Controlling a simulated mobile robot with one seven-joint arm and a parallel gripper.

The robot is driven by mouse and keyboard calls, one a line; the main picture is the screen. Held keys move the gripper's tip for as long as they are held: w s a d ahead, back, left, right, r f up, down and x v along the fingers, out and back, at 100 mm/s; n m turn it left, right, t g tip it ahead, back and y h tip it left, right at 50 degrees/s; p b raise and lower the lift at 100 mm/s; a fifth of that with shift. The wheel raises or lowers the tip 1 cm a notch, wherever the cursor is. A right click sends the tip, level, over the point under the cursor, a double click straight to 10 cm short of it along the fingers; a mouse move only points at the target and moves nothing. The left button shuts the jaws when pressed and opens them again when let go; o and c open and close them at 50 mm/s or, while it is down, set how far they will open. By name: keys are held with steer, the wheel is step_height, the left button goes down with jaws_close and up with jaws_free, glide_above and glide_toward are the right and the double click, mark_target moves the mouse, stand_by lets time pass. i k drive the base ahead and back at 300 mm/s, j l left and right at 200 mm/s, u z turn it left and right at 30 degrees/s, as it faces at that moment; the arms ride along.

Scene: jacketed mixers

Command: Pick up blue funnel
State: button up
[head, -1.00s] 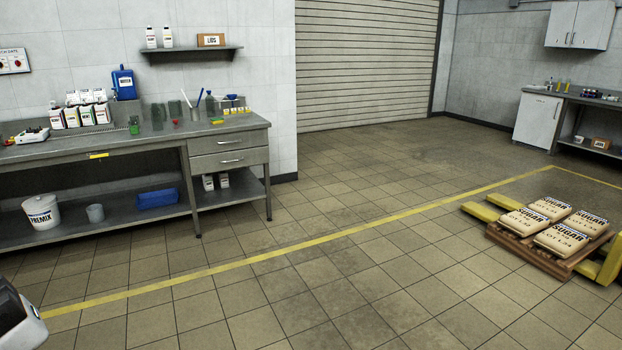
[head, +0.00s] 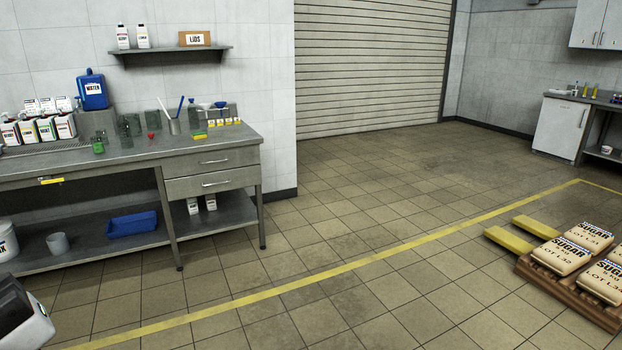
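A small blue funnel-like shape (head: 220,104) is at the back right of the steel workbench (head: 215,158), by the wall. It is small at this distance, and a second small blue-rimmed shape (head: 204,106) is just left of it. I cannot tell clearly which is the funnel or how it is supported. A white and dark part of my own body shows at the lower left edge. My gripper is not in view.
Near the funnel are a grey cup with rods (head: 174,126), yellow-labelled small containers (head: 224,122) and a green-yellow sponge (head: 200,136). A blue jug (head: 92,90) stands further left. The tiled floor before the bench is open. Sugar sacks (head: 573,254) lie on a pallet at right.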

mark_target(222, 104)
steer(key=i, duration=2.6)
steer(key=i+u, duration=0.15)
steer(key=i, duration=0.45)
steer(key=i+l+u, duration=0.15)
steer(key=i, duration=0.45)
steer(key=i+l+u, duration=0.15)
steer(key=i+u, duration=0.3)
steer(key=i+l+u, duration=0.25)
steer(key=u, duration=0.2)
steer(key=i+l+u, duration=0.3)
steer(key=u, duration=0.15)
steer(key=i+l+u, duration=0.2)
steer(key=l+u, duration=0.25)
steer(key=l, duration=0.15)
steer(key=i+l+u, duration=0.1)
steer(key=l+u, duration=0.15)
steer(key=l, duration=0.2)
steer(key=i+l+u, duration=0.1)
steer(key=l+u, duration=0.15)
steer(key=l, duration=0.25)
steer(key=i+l, duration=0.15)
steer(key=l, duration=0.25)
steer(key=i+l+u, duration=0.1)
steer(key=l, duration=0.3)
steer(key=i+l, duration=0.15)
steer(key=l, duration=0.25)
steer(key=u, duration=0.05)
